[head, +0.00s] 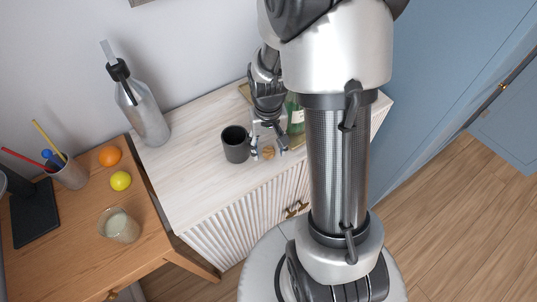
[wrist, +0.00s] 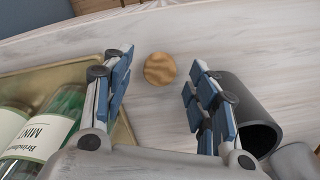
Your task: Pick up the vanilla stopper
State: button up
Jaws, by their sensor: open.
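A small round brown, wood-like stopper (head: 268,153) lies on the white cabinet top near its front edge. No label on it can be read, so I cannot confirm that it is the vanilla one. It also shows in the wrist view (wrist: 160,69), just beyond and between the fingertips. My gripper (head: 268,147) is open and points down over the stopper. In the wrist view my gripper (wrist: 161,82) has one finger pad on each side of the stopper, with a gap on both sides. Nothing is held.
A dark grey mug (head: 235,146) stands close left of my gripper; the wrist view shows it beside the right finger (wrist: 241,110).

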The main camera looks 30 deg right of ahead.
jog(key=shift+f, duration=0.8)
jog(key=shift+r, duration=0.1)
jog(key=shift+c, duration=0.2)
jog(key=c, duration=0.8)
